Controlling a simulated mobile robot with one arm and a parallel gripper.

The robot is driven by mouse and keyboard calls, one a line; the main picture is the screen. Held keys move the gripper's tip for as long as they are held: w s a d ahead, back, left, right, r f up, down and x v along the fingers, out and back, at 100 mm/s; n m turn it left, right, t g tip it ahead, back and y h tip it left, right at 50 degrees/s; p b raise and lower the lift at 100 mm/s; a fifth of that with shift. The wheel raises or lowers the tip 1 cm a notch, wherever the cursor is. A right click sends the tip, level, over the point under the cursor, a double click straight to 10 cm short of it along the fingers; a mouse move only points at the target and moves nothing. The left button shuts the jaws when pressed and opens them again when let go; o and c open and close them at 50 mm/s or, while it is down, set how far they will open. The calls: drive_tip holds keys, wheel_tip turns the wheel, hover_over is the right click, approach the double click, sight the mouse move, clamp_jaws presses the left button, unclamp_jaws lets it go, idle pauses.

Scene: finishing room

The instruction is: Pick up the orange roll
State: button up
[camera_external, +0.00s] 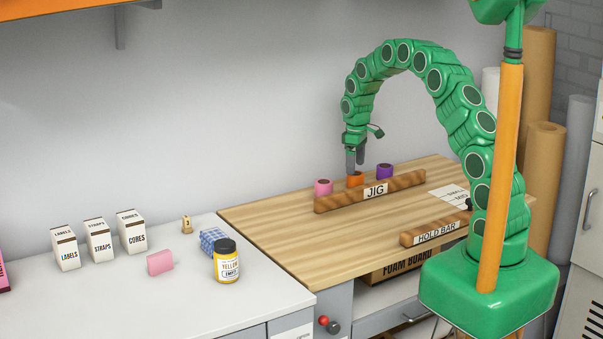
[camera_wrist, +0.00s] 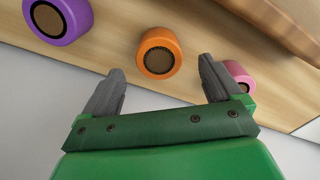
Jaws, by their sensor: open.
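The orange roll (camera_external: 355,180) stands on the wooden bench behind the jig bar, between a pink roll (camera_external: 323,187) and a purple roll (camera_external: 384,171). My gripper (camera_external: 355,166) points down just above or at the orange roll; the external view does not show clearly whether they touch. In the wrist view, the orange roll (camera_wrist: 160,53) lies ahead of my open gripper (camera_wrist: 160,82), roughly centred between the two grey fingers, with nothing held. The purple roll (camera_wrist: 58,20) is at upper left. The pink roll (camera_wrist: 238,77) is partly hidden behind the right finger.
The wooden JIG bar (camera_external: 371,191) runs along the front of the rolls. A HOLD BAR (camera_external: 435,232) lies nearer the front edge, with a white sheet (camera_external: 449,195) behind it. The bench (camera_external: 285,222) is clear at left. A yellow jar (camera_external: 227,262) and boxes stand on the white counter.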

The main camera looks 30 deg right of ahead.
sight(356, 174)
drive_tip(key=shift+d+f, duration=0.1)
drive_tip(key=shift+f, duration=2.55)
drive_tip(key=c, duration=1.1)
drive_tip(key=shift+c, duration=0.2)
drive_tip(key=shift+r, duration=0.1)
